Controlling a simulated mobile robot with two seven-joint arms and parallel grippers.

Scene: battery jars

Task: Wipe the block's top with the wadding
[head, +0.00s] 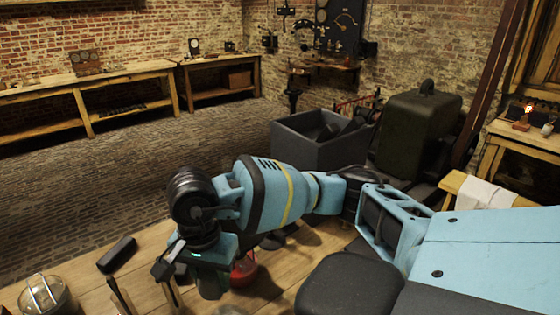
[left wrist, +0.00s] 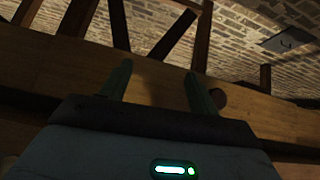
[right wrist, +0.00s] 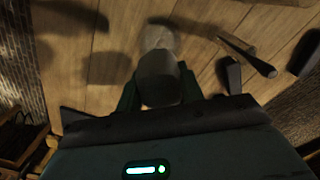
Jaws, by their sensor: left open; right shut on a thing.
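My right gripper (head: 208,287) points down over the wooden table in the head view. In the right wrist view the right gripper (right wrist: 160,98) is shut on a grey, rounded lump, seemingly the wadding (right wrist: 160,76). A pale round thing shows just beyond it; I cannot tell whether they touch. My left gripper (left wrist: 160,88) is open and empty in the left wrist view, beside a wooden beam or table edge.
A glass jar (head: 46,296) stands at the table's near left. A red thing (head: 244,268) is partly hidden behind the right arm. A grey bin (head: 300,145) stands beyond the table. The floor at left is clear.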

